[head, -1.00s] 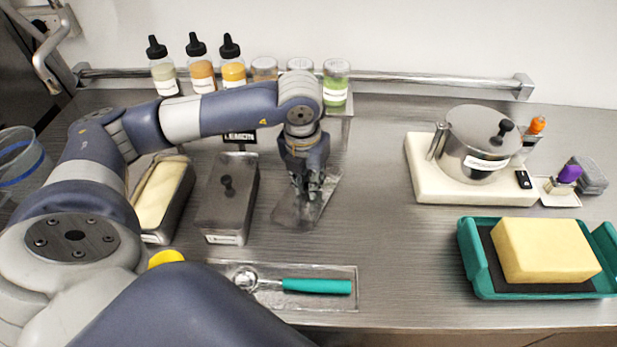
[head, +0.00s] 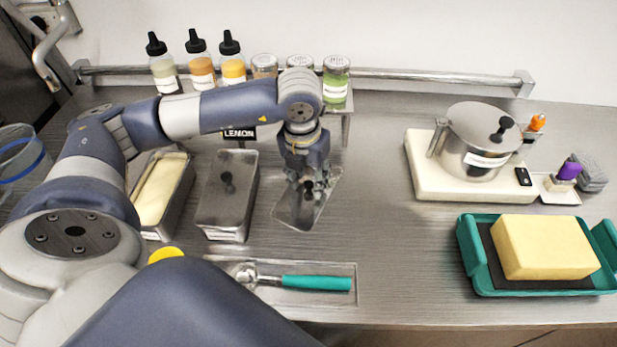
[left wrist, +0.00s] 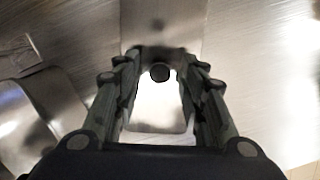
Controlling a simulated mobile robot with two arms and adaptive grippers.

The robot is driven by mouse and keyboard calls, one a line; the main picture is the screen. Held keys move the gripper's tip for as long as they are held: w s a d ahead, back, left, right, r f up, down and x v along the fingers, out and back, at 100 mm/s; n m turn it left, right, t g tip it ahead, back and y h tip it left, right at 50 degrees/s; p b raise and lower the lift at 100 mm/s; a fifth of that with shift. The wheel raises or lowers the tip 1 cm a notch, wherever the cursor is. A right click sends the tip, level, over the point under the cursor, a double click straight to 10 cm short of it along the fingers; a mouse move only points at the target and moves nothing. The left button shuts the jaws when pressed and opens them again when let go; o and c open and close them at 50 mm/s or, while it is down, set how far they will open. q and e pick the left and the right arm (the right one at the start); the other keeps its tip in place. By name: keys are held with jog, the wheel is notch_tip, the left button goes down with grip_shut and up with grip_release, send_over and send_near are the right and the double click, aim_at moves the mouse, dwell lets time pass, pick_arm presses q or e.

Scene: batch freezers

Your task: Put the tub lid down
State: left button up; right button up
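The tub lid (head: 296,213), a grey metal plate with a dark knob, lies on the counter, right of the closed tub. My left gripper (head: 314,191) is above it, pointing down. In the left wrist view the knob (left wrist: 159,72) shows between the two spread fingers (left wrist: 160,78), with a gap on each side. The shiny lid (left wrist: 158,108) lies below them. The gripper hides part of the lid in the head view. An open tub of pale ice cream (head: 160,192) stands at the left. My right gripper is not in view.
A lidded tub (head: 227,200) stands between the open tub and the lid, a LEMON sign (head: 239,133) behind it. A teal-handled scoop (head: 316,283) lies on a tray in front. A pot (head: 479,145) and a teal tray (head: 472,262) with a yellow block are right. The counter between is clear.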

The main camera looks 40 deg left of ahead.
aim_at(305, 197)
pick_arm(q)
notch_tip(305, 197, up, 12)
jog(key=s+b, duration=0.1)
jog(key=shift+s+d+f+b, duration=0.15)
jog(key=shift+s+f+b, duration=0.05)
jog(key=shift+s+b, duration=0.15)
